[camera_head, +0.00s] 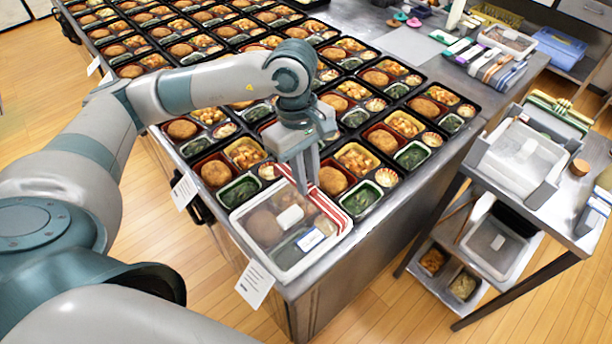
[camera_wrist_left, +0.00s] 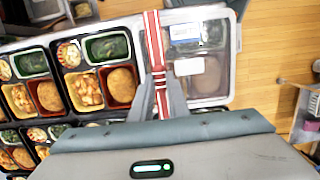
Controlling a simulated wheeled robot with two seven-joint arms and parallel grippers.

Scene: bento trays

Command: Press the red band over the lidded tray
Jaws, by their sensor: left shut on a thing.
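The lidded tray (camera_head: 262,222) stands at the near corner of the table, its clear lid over a brown patty and dark greens, with white labels on top. It also shows in the left wrist view (camera_wrist_left: 214,88). The red band (camera_wrist_left: 155,45), striped red and white, runs along the lidded tray's edge beside the open trays; part of it shows in the head view (camera_head: 333,209). My left gripper (camera_head: 306,186) points down at that edge, shut on the band between its fingers (camera_wrist_left: 161,100). The fingers hide part of the band. My right gripper is out of view.
Open bento trays (camera_head: 361,162) stand close beside and behind the lidded tray. Paper tags (camera_head: 255,284) hang at the table's edge. A side cart (camera_head: 563,228) with a white container (camera_head: 520,160) stands to the right, across a gap of floor.

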